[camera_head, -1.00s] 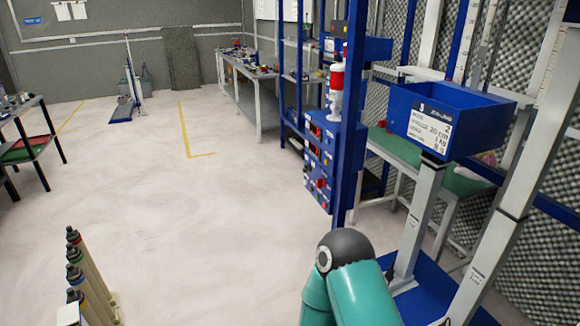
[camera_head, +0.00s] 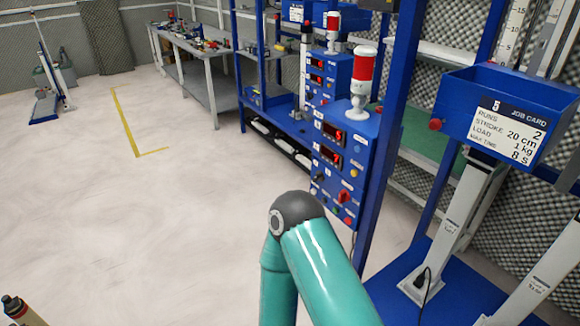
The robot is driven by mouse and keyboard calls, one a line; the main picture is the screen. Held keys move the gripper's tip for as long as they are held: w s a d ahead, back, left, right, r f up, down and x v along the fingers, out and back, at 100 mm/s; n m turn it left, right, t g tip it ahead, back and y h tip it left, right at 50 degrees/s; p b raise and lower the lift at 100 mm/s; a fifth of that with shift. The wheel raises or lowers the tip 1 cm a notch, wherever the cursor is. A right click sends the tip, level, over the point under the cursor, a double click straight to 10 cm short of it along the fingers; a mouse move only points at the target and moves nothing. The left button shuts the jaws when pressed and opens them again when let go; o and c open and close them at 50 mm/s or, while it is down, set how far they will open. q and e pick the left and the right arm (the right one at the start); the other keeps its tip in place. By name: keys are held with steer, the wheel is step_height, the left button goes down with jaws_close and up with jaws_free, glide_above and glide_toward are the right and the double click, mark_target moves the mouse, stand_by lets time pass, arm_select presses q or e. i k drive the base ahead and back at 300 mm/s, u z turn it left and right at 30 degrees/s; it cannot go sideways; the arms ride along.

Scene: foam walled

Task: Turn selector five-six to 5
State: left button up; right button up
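A blue control box (camera_head: 343,160) stands on the rack right of centre, with two red digit displays on its front. The upper display (camera_head: 333,133) seems to read 5 and the lower one (camera_head: 330,156) seems to read 7. Below them are a dark knob (camera_head: 320,177), a red switch or knob (camera_head: 345,196) and small buttons. The labels are too small to read, so I cannot tell which one is selector five-six or where it points. A teal link of my arm rises at the bottom centre, in front of the box. Neither gripper shows.
A red-and-white beacon (camera_head: 363,82) tops the box, and a similar box (camera_head: 328,75) stands behind it. A blue bin with a job card (camera_head: 508,130) is on a stand at right. A blue rack post (camera_head: 383,130) stands beside the box.

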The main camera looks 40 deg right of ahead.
mark_target(319, 176)
steer(key=u, duration=0.1)
steer(key=i, duration=1)
steer(key=z, duration=1.6)
steer(key=i, duration=0.55)
steer(key=u, duration=0.15)
steer(key=k, duration=0.55)
steer(key=z, duration=0.15)
steer(key=i, duration=0.2)
steer(key=z, duration=0.1)
